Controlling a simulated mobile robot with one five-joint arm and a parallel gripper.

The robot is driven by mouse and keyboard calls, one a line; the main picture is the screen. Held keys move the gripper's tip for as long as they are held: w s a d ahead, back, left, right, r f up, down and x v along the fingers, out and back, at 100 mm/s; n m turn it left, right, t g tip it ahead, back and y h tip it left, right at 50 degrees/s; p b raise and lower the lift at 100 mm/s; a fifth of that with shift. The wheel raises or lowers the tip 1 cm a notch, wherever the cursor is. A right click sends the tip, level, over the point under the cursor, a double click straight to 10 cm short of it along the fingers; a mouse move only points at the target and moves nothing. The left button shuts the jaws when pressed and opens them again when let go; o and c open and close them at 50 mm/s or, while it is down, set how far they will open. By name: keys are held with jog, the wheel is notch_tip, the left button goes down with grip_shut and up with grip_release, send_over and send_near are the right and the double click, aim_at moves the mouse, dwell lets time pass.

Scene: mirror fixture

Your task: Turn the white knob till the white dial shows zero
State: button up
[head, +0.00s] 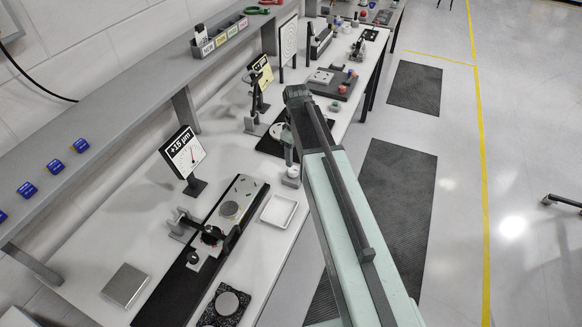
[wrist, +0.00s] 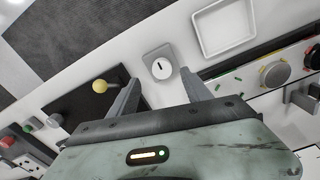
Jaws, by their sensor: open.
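The white knob (wrist: 163,68) has a black line mark and sits on a small pale base. In the wrist view it lies between and just beyond the fingertips of my gripper (wrist: 159,84), which is open and empty. I cannot tell whether a finger touches it. In the head view the knob (head: 292,171) is at the bench's front, just below my gripper, whose fingers are partly hidden by my arm. The white dial (head: 184,154) stands on a dark post at the back, reads "+15 µm", and has a thin needle.
A white tray (head: 279,211) lies near the knob, beside a dark fixture with a grey disc (head: 229,209). A yellow dial (head: 261,72) stands farther along the bench. A yellow ball-topped lever (wrist: 99,86) is left of my gripper in the wrist view.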

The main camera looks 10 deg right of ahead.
aim_at(294, 170)
jog(key=f+b, duration=0.4)
jog(key=f, duration=0.1)
jog(key=f+b, duration=0.2)
jog(key=b, duration=0.1)
jog(key=shift+w+a+f, duration=0.1)
jog(key=shift+a+f, duration=0.15)
jog(key=shift+f, duration=0.15)
jog(key=shift+r, duration=0.15)
grip_shut()
jog(key=shift+m, duration=0.3)
